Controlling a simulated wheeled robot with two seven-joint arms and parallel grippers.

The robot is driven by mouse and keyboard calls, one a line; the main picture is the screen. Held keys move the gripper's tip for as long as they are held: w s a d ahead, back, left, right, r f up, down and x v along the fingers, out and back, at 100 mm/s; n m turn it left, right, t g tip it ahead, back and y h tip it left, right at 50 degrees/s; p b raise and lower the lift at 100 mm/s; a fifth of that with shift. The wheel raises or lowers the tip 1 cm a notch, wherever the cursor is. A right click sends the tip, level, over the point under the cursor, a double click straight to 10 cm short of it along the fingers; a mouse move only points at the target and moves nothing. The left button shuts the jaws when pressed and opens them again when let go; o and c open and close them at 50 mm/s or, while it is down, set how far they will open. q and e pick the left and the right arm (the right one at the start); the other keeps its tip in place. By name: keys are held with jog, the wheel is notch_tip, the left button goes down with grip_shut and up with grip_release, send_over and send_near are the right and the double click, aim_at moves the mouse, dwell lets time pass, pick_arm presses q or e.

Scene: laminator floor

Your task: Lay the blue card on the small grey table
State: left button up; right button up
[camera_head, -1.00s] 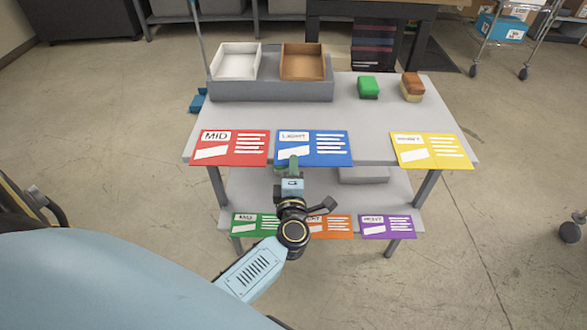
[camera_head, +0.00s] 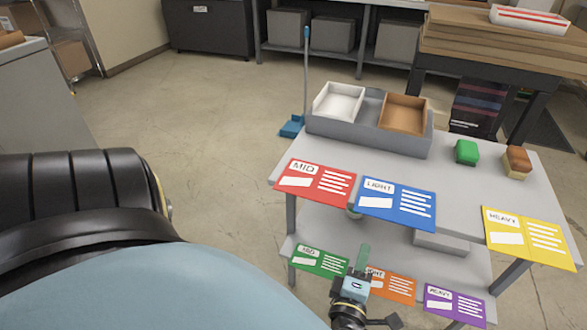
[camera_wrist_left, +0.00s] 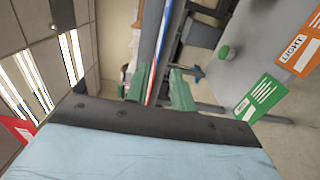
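The blue card (camera_head: 396,207), marked LIGHT, lies at the front edge of the two-level grey stand's top (camera_head: 470,195), beside the red card. My left gripper (camera_head: 363,258) is in front of the stand, below the blue card and apart from it in the picture. Its green fingers, also in the left wrist view (camera_wrist_left: 160,88), stand apart with a gap between them. A thin red, white and blue strip shows behind that gap. I cannot tell whether this stand is the small grey table; a grey surface (camera_head: 25,55) also shows at far left. My right gripper is not in view.
Red (camera_head: 316,182) and yellow (camera_head: 528,237) cards flank the blue one. Green (camera_head: 320,261), orange (camera_head: 392,286) and purple (camera_head: 455,305) cards lie on the lower shelf. A white tray (camera_head: 338,101) and brown tray (camera_head: 403,114) sit behind. Open floor lies left of the stand.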

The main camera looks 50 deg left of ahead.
pick_arm(q)
jog(key=s+d+f+m+g+h, duration=0.1)
jog(key=s+d+f+m+h, duration=0.15)
jog(key=f+m, duration=0.5)
jog(key=s+d+f+m+g+h, duration=0.15)
jog(key=s+f+m+h, duration=0.3)
jog(key=f, duration=0.65)
jog(key=s+d+f+m+g+h, duration=0.1)
jog(key=s+f+m+g+h, duration=0.15)
jog(key=f+m, duration=0.55)
jog(key=s+a+f+m+g, duration=0.2)
jog(key=s+a+f+g, duration=0.1)
jog(key=s, duration=0.5)
jog(key=s+a+f+m+g, duration=0.2)
jog(key=s+a+f+g, duration=0.1)
jog(key=s+f, duration=0.3)
jog(key=s+a+f+m+g, duration=0.3)
jog(key=s+a+f, duration=0.1)
jog(key=s, duration=0.6)
jog(key=shift+s+a+f+y, duration=0.25)
jog(key=shift+s+f+y, duration=0.15)
jog(key=shift+f, duration=0.25)
jog(key=shift+w, duration=0.1)
